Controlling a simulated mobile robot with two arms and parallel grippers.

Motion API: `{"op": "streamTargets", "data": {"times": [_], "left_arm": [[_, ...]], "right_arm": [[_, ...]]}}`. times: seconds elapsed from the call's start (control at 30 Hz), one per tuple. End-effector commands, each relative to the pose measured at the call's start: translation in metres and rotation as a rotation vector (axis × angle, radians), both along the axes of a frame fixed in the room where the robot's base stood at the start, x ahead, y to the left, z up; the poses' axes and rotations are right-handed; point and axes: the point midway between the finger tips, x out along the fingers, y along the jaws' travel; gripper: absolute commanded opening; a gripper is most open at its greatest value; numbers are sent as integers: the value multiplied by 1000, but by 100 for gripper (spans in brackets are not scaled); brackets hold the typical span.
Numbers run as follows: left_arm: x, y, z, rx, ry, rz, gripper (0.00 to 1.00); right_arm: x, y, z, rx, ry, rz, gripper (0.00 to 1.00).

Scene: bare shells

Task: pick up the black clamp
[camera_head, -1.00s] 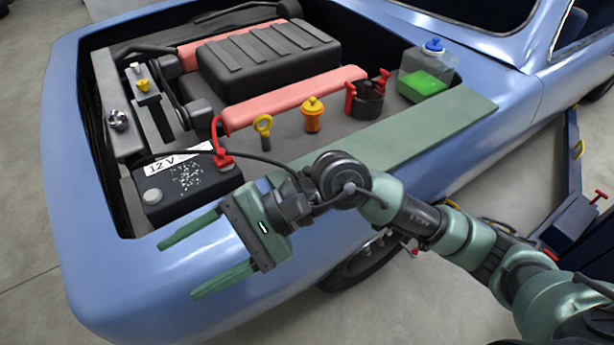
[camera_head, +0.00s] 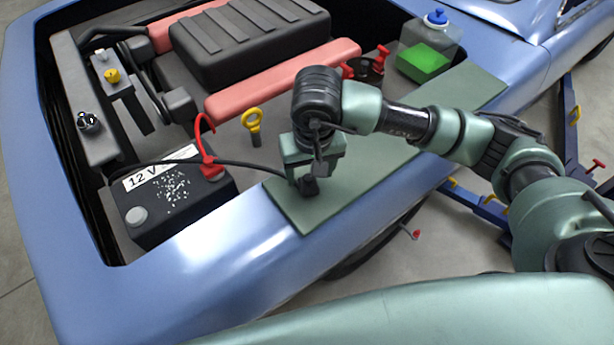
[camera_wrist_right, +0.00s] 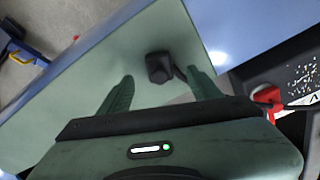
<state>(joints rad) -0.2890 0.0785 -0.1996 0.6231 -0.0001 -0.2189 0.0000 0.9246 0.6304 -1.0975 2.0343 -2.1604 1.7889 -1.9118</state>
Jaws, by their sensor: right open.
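The black clamp (camera_head: 308,187) is a small dark block at the end of a black cable. It appears to lie on the green mat (camera_head: 345,195) draped over the blue fender. My right gripper (camera_head: 314,166) points down just above it and hides part of it in the head view. In the right wrist view, the clamp (camera_wrist_right: 158,67) shows between and a little beyond the tips of my open fingers (camera_wrist_right: 160,74). The fingers look apart from it, and its cable runs past the right finger. My left gripper is not in view.
The 12 V battery (camera_head: 170,208) with a red clamp (camera_head: 211,167) sits left of the mat. The mat's right part is bare.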

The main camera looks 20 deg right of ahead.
Motion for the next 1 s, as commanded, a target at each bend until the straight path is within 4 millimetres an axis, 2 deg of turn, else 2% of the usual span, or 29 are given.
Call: {"op": "streamTargets", "data": {"times": [0.03, 0.1, 0.2, 0.33, 0.5, 0.63, 0.67, 0.87, 0.9, 1.0], "left_arm": [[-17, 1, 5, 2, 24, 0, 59], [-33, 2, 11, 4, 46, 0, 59], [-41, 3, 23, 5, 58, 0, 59], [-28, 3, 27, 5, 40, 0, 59], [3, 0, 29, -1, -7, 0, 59], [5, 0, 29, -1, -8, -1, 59], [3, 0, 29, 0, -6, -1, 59], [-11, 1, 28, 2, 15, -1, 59], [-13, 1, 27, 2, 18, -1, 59], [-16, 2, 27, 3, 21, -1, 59]], "right_arm": [[0, 0, -3, 0, 3, -1, 64], [2, -1, -11, 0, 4, -2, 64], [4, -2, -26, 1, 7, -2, 64], [8, -2, -45, 2, 3, -2, 64], [10, -2, -53, 2, 0, 1, 64], [10, -2, -53, 2, -1, 1, 64], [10, -2, -53, 2, -1, 1, 61], [10, -2, -53, 2, -1, 0, 5], [10, -2, -53, 2, -1, 0, 0], [10, -2, -52, 2, -1, 0, 0]]}}
